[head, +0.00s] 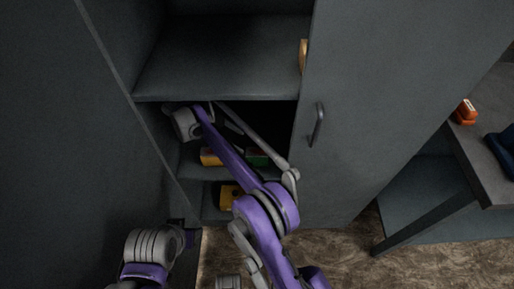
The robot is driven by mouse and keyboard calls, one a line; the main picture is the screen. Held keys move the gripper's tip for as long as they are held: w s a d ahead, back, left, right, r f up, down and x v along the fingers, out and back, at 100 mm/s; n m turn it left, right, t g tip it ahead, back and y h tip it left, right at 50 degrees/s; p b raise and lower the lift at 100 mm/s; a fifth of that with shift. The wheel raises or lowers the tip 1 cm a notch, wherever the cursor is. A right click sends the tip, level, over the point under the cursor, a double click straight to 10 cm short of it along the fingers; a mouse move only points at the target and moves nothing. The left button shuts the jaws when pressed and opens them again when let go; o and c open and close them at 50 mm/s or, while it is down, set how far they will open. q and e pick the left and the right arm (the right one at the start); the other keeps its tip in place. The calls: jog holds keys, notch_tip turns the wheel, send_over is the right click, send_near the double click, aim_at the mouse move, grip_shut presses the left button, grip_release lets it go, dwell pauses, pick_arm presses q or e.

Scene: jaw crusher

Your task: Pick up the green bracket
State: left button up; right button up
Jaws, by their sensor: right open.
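A green item (257,158), which looks like the green bracket, lies on a middle shelf inside the open cabinet. My right forearm covers part of it, so its full shape is hidden. My right arm reaches up and left into the cabinet. Its gripper end (186,123) is at the left of the shelf opening, above and to the left of the green item and apart from it. The right gripper is open; its fingertips are hard to make out in the shade. Only a part of my left arm shows at the bottom left; its gripper is not visible.
A yellow item (210,157) lies left of the green one. Another yellow item (229,194) lies on the shelf below. A cabinet door (395,90) with a handle (317,125) stands at right. A table (482,160) at far right bears an orange item (466,111).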

aim_at(257, 151)
jog(key=x, duration=0.4)
jog(key=shift+s+d+b, duration=0.1)
jog(key=shift+s+b, duration=0.2)
jog(key=shift+s, duration=0.05)
jog(key=b+x, duration=0.1)
jog(key=x, duration=0.4)
jog(key=shift+w+d+f, duration=0.15)
jog(key=shift+f, duration=0.2)
grip_shut()
dwell(0.7)
